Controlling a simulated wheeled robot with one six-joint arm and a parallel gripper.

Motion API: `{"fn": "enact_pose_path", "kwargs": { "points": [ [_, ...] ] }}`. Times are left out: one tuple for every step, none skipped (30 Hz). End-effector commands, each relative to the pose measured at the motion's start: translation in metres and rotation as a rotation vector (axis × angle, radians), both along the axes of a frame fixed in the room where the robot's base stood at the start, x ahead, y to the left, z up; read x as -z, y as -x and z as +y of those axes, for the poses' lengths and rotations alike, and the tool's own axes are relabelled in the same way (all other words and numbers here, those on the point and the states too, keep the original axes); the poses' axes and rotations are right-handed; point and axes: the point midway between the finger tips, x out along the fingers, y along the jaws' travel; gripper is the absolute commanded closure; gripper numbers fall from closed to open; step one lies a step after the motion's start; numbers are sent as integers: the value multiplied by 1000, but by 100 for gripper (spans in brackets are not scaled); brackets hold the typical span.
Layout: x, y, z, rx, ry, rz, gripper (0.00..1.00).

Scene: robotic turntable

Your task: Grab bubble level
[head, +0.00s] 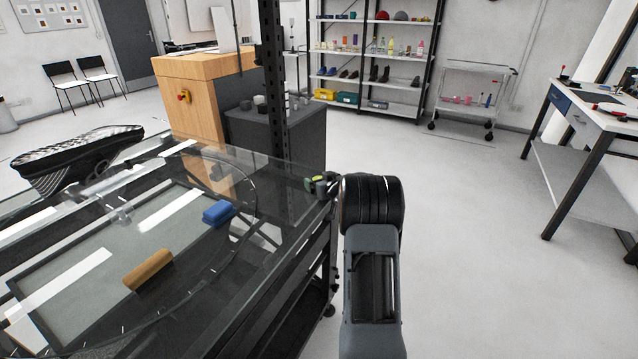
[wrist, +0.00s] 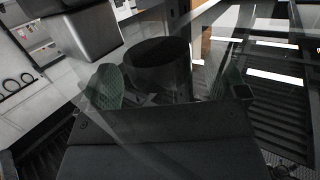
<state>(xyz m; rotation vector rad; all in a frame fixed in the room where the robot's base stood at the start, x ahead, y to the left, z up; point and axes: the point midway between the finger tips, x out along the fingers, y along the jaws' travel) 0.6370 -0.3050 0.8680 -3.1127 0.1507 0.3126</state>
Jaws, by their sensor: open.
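My gripper (wrist: 168,82) is open, its two dark green fingers spread apart in the wrist view. A dark, round, cylinder-like thing (wrist: 158,62) shows between and beyond the fingers; I cannot tell what it is or whether they touch it. In the head view a small dark thing with yellow-green parts (head: 318,182) is at the right corner of the glass table, beside my arm. It may be the bubble level or part of my gripper; I cannot tell. My arm hides part of that spot.
The glass-topped turntable table (head: 285,160) fills the left. A blue block (head: 218,214) and a brown block (head: 148,268) lie on it. A dark upright post (head: 272,80) stands behind the table. A grey box-like thing (wrist: 85,32) is close in the wrist view. Floor at right is clear.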

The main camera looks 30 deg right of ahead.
Motion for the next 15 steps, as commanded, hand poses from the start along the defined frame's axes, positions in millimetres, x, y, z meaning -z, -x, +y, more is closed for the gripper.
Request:
{"fn": "enact_pose_path", "kwargs": {
  "points": [
    [0, -2, 0, -1, 0, 0, 9],
    [0, -3, 0, 0, 0, 0, 9],
    [1, -3, 0, 0, 0, 0, 9],
    [0, -3, 0, 0, 0, 0, 9],
    [0, -3, 0, 0, 0, 0, 9],
    [0, -3, 0, 0, 0, 0, 9],
    [0, -3, 0, 0, 0, 0, 9],
    [0, -3, 0, 0, 0, 0, 9],
    [0, -3, 0, 0, 0, 0, 11],
    [0, -3, 0, 0, 0, 0, 14],
    [0, -3, 0, 0, 0, 0, 17],
    [0, -3, 0, 0, 0, 0, 21],
    [0, -3, 0, 0, 0, 0, 24],
    [0, -3, 0, 0, 0, 0, 26],
    [0, -3, 0, 0, 0, 0, 30]
  ]
}}
